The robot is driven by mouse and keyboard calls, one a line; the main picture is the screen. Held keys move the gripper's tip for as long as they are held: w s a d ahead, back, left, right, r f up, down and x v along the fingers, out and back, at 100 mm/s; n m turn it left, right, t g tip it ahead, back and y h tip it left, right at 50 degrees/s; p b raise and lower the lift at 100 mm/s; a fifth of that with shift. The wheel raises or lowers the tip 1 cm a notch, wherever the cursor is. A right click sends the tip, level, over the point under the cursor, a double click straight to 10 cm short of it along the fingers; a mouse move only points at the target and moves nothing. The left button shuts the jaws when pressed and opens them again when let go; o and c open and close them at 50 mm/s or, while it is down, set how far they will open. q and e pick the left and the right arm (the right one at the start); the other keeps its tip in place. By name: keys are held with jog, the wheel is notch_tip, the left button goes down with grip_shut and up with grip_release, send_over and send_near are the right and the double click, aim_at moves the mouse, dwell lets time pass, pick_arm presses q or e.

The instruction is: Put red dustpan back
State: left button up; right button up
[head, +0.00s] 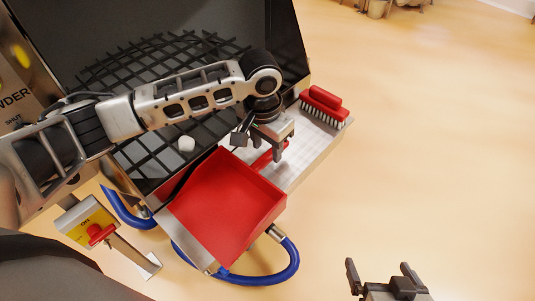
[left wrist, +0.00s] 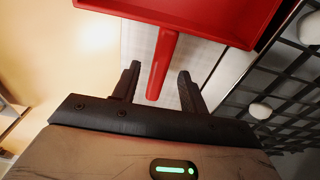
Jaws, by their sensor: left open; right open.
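The red dustpan (head: 228,205) rests at the front corner of the hopper, its pan hanging partly over the edge and its handle (head: 268,154) on the pale shelf. My left gripper (head: 270,157) is over the handle. In the left wrist view, the dustpan's handle (left wrist: 163,62) points between the open fingers of my left gripper (left wrist: 158,85), with a gap on each side. My right gripper (head: 384,273) is open and empty above the floor at the bottom right.
A red brush (head: 325,105) lies on the perforated pale shelf (head: 308,150) to the right. A black grid (head: 150,75) covers the hopper, with a white lump (head: 186,144) on it. A yellow switch box (head: 85,222) and blue hose (head: 270,276) are in front.

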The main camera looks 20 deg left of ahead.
pick_arm(q)
notch_tip(320, 180, up, 6)
jog(key=shift+s+a+r, duration=0.15)
jog(key=shift+s+r, duration=0.05)
jog(key=shift+r, duration=0.05)
dwell(0.5)
